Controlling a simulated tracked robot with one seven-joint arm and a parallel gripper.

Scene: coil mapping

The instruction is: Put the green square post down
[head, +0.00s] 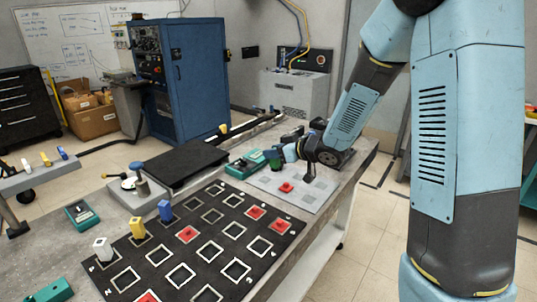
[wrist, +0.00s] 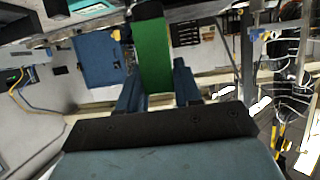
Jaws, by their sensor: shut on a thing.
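My gripper (head: 285,154) is at the far side of the bench, close to the pale grey mat (head: 318,197). The wrist view shows its two blue fingers (wrist: 157,88) shut on the green square post (wrist: 152,50), one on each side of it. In the head view only a small part of the green post (head: 272,154) shows at the fingertips. I cannot tell whether its lower end touches anything. White (head: 102,249), yellow (head: 137,228) and blue (head: 165,210) square posts stand upright along the left side of the black board (head: 212,232) with white square outlines.
Red square pieces lie on the black board (head: 187,234) and one on the grey mat (head: 286,187). A green device (head: 246,164) is left of my gripper, and a black pad (head: 185,160) lies behind the board. Much of the grey mat is clear.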

